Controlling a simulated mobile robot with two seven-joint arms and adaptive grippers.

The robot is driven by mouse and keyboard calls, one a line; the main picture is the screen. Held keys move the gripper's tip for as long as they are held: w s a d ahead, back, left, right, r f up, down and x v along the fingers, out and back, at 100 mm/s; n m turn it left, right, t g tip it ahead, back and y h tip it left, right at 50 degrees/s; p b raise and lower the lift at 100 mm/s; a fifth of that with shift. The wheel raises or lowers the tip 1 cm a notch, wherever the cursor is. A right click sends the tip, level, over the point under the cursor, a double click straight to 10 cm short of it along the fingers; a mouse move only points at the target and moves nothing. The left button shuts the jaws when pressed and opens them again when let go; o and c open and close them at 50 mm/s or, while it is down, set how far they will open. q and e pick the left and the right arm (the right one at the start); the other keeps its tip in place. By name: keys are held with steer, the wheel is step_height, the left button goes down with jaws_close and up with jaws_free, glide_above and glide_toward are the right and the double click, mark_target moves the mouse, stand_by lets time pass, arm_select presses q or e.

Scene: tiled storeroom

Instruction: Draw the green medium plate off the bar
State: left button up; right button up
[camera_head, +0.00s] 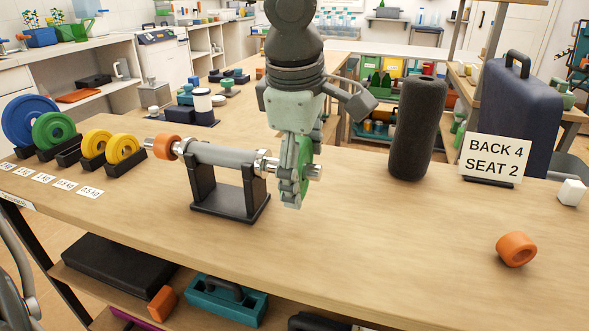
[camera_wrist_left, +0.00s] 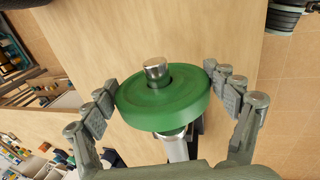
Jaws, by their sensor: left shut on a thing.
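The bar (camera_head: 222,155) lies level on a black stand (camera_head: 229,198) on the wooden bench. The green medium plate (camera_head: 306,156) is around the bar's right end, with the silver tip sticking out through its hole. My left gripper (camera_head: 293,183) reaches down from above and is shut on the green plate, hiding part of it. In the left wrist view the plate (camera_wrist_left: 165,103) sits between the two fingers, with the bar tip (camera_wrist_left: 155,68) showing in its hole. An orange collar (camera_head: 167,147) is on the bar's left end. My right gripper is in no view.
Blue, green and yellow plates (camera_head: 55,131) stand in black holders at the left. The front bench is clear.

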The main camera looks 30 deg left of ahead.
arm_select(q)
steer(key=w+d+b, duration=0.1)
steer(key=d+b, duration=0.2)
steer(key=d, duration=0.4)
steer(key=shift+w, duration=0.35)
stand_by(0.4)
stand_by(0.4)
